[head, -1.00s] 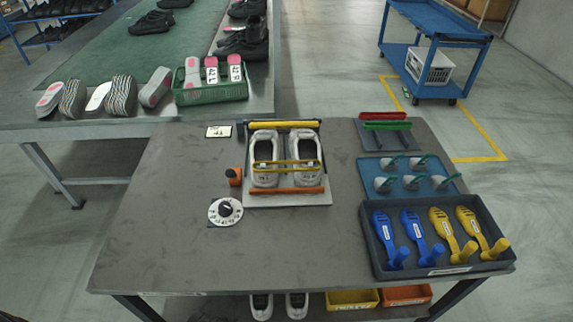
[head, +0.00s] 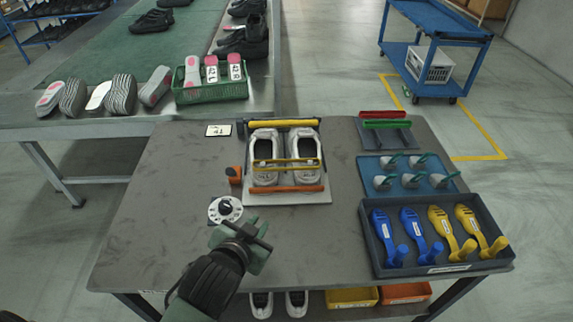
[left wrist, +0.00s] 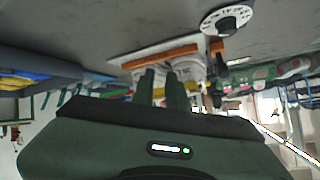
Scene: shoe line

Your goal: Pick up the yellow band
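The yellow band (head: 284,162) runs across a pair of light grey shoes (head: 264,148) on a pale board (head: 288,199) at the middle of the table. An orange bar (head: 290,190) lies in front of the shoe ends. My left gripper (head: 263,236) is over the front of the table, in front of and apart from the shoes. My right gripper is not seen.
A white dial (head: 225,210) lies near my left gripper, with an orange cylinder (head: 234,174) behind it. At the right are a dark tray (head: 443,270) of blue and yellow tools, a blue tray (head: 447,184) and a grey tray (head: 409,140). The table's left side is clear.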

